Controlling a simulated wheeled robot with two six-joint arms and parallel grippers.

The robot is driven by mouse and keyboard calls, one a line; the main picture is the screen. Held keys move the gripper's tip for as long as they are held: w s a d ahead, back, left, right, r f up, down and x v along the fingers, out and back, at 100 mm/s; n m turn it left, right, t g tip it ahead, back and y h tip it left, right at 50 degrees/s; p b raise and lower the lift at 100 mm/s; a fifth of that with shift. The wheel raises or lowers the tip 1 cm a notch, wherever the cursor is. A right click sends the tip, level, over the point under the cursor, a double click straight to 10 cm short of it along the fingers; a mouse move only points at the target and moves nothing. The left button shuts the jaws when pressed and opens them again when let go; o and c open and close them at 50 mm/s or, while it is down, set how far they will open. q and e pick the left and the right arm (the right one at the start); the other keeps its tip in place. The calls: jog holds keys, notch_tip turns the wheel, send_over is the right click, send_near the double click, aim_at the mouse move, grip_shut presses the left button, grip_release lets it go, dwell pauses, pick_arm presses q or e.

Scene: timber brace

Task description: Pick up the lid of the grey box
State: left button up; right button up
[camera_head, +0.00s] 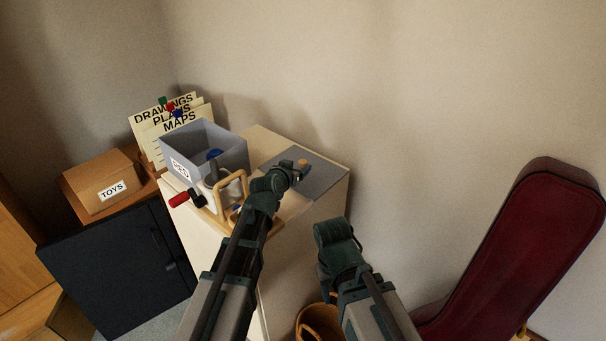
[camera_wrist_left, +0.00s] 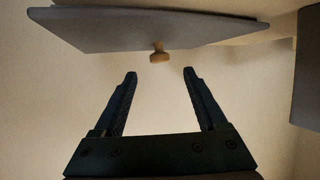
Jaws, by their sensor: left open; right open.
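The grey lid (camera_head: 322,181) lies flat on the pale cabinet top, right of the open grey box (camera_head: 225,157). A small wooden knob (camera_head: 303,164) stands up from the lid. My left gripper (camera_head: 292,172) is open and close to the knob. In the left wrist view, the lid (camera_wrist_left: 160,30) spans the top and the knob (camera_wrist_left: 159,55) is just beyond the gap between my open, empty left fingertips (camera_wrist_left: 160,74). The end of my right arm (camera_head: 335,235) is in front of the cabinet, apart from the lid; its fingertips cannot be made out.
A wooden frame-like object (camera_head: 233,187) and a red-handled tool (camera_head: 180,199) are beside the box on the cabinet (camera_head: 262,140). A toys carton (camera_head: 97,180) and paper folders (camera_head: 160,120) are left. A basket (camera_head: 308,322) and red instrument case (camera_head: 525,250) stand lower right.

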aim_at(303, 161)
pick_arm(q)
jog(key=b+x, duration=0.2)
jog(key=x, duration=0.5)
jog(key=shift+w+f+b, duration=0.2)
jog(key=shift+b, duration=0.2)
jog(key=shift+r, duration=0.1)
grip_shut()
